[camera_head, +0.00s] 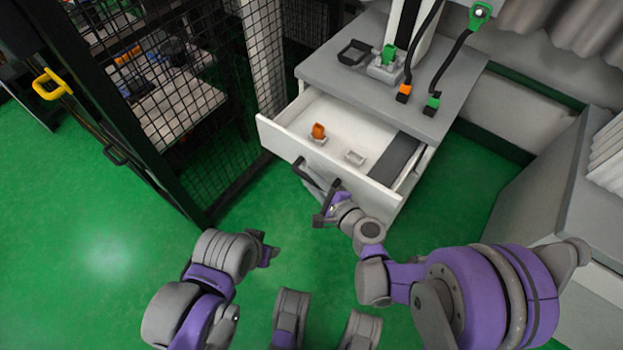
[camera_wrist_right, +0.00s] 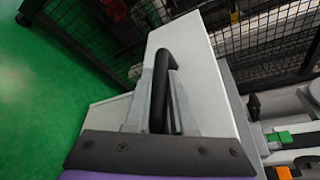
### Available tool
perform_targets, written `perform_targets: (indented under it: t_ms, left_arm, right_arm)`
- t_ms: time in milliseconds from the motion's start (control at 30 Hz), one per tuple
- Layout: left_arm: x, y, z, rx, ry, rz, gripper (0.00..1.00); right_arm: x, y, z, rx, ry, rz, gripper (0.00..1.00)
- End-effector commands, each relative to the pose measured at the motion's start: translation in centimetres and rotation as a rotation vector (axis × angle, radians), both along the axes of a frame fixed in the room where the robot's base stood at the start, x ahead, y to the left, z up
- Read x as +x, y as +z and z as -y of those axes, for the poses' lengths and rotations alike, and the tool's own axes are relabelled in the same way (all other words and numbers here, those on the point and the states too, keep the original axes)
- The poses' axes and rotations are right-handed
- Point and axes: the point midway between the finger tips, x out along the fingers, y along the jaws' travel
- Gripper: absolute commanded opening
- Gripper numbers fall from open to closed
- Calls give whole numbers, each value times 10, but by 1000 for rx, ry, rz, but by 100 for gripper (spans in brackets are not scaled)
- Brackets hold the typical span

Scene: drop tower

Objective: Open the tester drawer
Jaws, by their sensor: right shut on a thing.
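The tester drawer (camera_head: 283,143) is pulled out of the grey-topped cabinet, and its inside is visible. Its white front also shows in the right wrist view (camera_wrist_right: 205,85). My right gripper (camera_head: 326,200) is shut on the drawer's black handle (camera_head: 306,174). In the right wrist view, the handle (camera_wrist_right: 160,78) passes between the grey fingers of my right gripper (camera_wrist_right: 160,105). My left gripper (camera_head: 268,254) is low over the green floor, apart from the drawer. Its finger gap cannot be made out.
Inside the drawer are an orange piece (camera_head: 318,131) in a small holder and an empty white holder (camera_head: 355,157). A black tray (camera_head: 353,52) and a green piece (camera_head: 389,53) sit on the cabinet top. A black mesh fence (camera_head: 215,120) stands close on the left. Green floor is clear in front.

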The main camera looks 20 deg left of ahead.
Motion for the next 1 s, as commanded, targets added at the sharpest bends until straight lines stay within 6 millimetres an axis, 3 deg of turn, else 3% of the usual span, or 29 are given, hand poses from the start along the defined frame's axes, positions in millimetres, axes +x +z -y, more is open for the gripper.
perform_targets:
  t_ms: [500,533,667,1000]
  left_arm:
    - [0,0,0,0,0,0,50]
    - [0,0,0,0,0,0,50]
    - [0,0,0,0,0,0,50]
    - [0,0,0,0,0,0,50]
  right_arm:
    - [0,1,0,2,-1,-1,0]
    - [0,1,0,2,-1,-1,28]
    - [0,1,0,2,-1,-1,51]
    - [-1,1,2,1,-2,0,52]
